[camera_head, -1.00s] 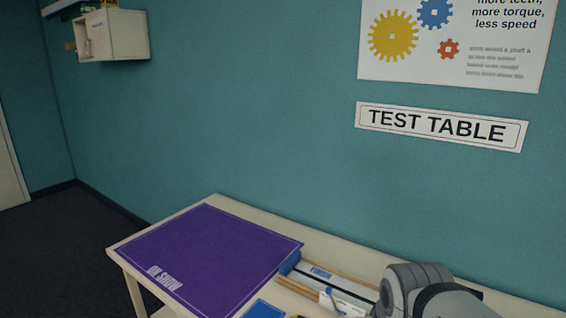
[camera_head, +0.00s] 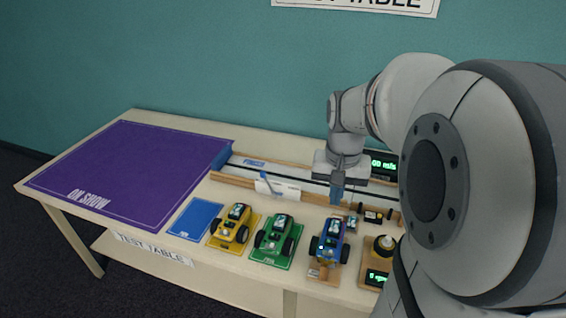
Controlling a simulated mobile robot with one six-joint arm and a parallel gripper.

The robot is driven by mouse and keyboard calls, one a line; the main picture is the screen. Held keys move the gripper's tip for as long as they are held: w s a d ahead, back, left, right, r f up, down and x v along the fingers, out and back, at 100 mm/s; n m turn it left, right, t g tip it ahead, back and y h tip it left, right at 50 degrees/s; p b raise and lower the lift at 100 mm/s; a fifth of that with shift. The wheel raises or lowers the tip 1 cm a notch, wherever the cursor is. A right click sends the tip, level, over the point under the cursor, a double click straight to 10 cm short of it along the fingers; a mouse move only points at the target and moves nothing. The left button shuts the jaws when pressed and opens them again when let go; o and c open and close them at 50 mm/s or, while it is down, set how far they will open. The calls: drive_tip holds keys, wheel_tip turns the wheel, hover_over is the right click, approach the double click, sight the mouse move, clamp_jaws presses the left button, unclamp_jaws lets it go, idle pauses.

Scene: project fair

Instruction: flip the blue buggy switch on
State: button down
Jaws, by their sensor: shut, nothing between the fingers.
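The blue buggy (camera_head: 329,243) stands on a small wooden stand at the front of the test table, right of the green buggy (camera_head: 276,236). Small parts show on its top, but its switch is too small to make out, and I cannot tell its position. My gripper (camera_head: 337,197) points down above and just behind the blue buggy. Its fingers are shut and empty. I cannot tell whether the fingertips touch anything; they look apart from the buggy.
A yellow buggy (camera_head: 231,226) stands left of the green one, beside an empty blue mat (camera_head: 195,219). A purple mat (camera_head: 130,170) covers the table's left end. A wooden-railed track (camera_head: 290,178) runs behind. A device with a green display (camera_head: 377,277) stands right. My arm hides the table's right end.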

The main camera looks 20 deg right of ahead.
sight(335, 243)
drive_tip(key=shift+m+g, duration=0.3)
drive_tip(key=shift+m, duration=0.3)
drive_tip(key=d+f, duration=0.1)
drive_tip(key=w+d+f+b, duration=0.1)
drive_tip(key=d+f, duration=0.1)
drive_tip(key=shift+w+d+f, duration=0.15)
drive_tip(key=shift+w+f, duration=0.05)
drive_tip(key=shift+w, duration=0.15)
wheel_tip(335, 243, down, 14)
drive_tip(key=shift+b, duration=0.65)
drive_tip(key=shift+s+f, duration=0.1)
drive_tip(key=shift+f, duration=0.1)
drive_tip(key=shift+w+a+r, duration=0.25)
drive_tip(key=shift+w+a, duration=0.2)
drive_tip(key=shift+a, duration=0.15)
drive_tip(key=shift+r, duration=0.15)
